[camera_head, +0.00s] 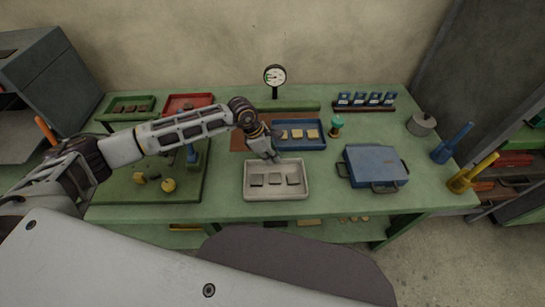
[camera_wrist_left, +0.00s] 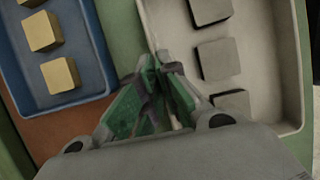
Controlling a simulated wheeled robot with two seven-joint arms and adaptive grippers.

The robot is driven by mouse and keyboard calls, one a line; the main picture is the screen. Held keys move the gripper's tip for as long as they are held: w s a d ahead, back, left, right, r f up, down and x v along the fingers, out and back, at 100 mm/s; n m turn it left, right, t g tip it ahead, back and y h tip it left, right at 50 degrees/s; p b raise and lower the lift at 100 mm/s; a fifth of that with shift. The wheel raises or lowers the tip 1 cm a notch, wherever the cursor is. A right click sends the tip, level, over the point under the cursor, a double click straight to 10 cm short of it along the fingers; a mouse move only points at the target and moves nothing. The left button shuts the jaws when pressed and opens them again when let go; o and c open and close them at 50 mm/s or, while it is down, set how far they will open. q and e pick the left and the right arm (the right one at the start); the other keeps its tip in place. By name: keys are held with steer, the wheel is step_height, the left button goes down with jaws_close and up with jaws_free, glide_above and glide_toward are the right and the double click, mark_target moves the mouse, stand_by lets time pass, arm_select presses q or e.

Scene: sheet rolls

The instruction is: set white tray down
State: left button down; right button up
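The white tray (camera_head: 276,194) is at the front middle of the green bench, level, with three dark grey square pieces in it. I cannot tell whether it touches the bench top or hangs just above it. My left gripper (camera_head: 274,157) reaches down to the tray's back rim. In the left wrist view the fingertips (camera_wrist_left: 162,67) are close together with the rim of the white tray (camera_wrist_left: 165,28) between them. My right gripper is not in view.
A blue tray (camera_head: 315,145) with yellowish blocks lies just behind the white tray. A blue case (camera_head: 374,165) with handles stands to the right. A green board (camera_head: 120,188) with yellow pieces lies to the left. The bench's front edge (camera_head: 270,217) is close to the tray.

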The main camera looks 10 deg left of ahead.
arm_select(q)
steer(key=c, duration=1.7)
jaws_free()
steer(key=shift+o, duration=0.3)
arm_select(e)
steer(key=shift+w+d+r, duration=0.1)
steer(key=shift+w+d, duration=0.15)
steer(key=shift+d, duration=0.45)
arm_select(q)
steer(key=shift+a+r, duration=0.1)
steer(key=shift+r, duration=0.2)
steer(key=shift+a+r, duration=0.15)
steer(key=shift+r, duration=0.2)
steer(key=v, duration=1)
steer(key=shift+r+b, duration=0.4)
steer(key=shift+b, duration=0.05)
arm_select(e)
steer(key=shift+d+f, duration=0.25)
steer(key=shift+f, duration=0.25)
